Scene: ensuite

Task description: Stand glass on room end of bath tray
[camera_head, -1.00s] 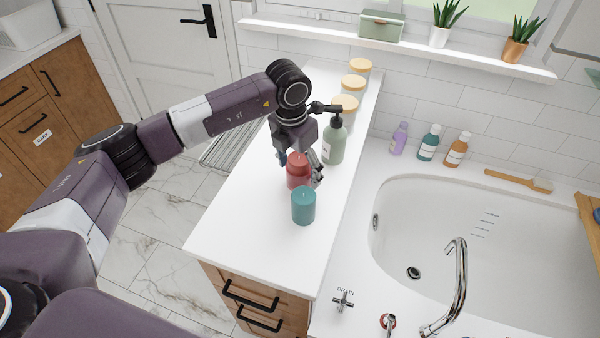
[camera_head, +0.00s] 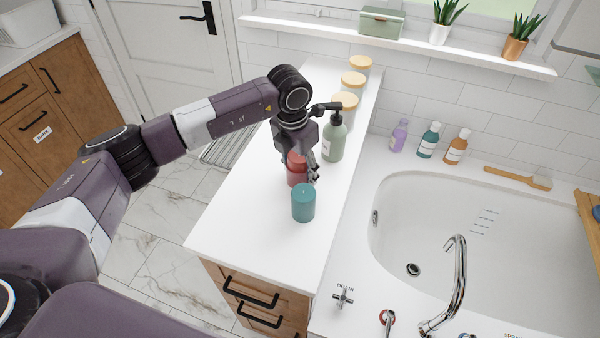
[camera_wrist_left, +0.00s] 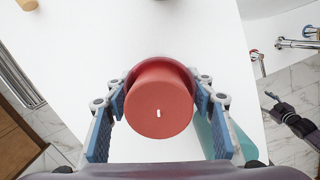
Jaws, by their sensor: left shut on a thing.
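My left gripper (camera_head: 299,174) is over the white counter and shut on a red candle (camera_head: 295,178). In the left wrist view the candle (camera_wrist_left: 160,104) sits between the two fingers (camera_wrist_left: 160,92), its pale wick facing the camera. Its base is hidden, so I cannot tell whether it touches the counter. The wooden bath tray (camera_head: 586,213) shows only in part at the right edge of the head view, with a small blue thing on it. I see no clear drinking glass. What appears to be my right gripper (camera_wrist_left: 274,102) shows small in the left wrist view; its opening is unclear.
A green pump bottle (camera_head: 334,138) stands just behind to the right, with several lidded jars (camera_head: 345,105) beyond. The counter's front-left part is clear. The bath (camera_head: 430,215) with its tap (camera_head: 458,275) lies right.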

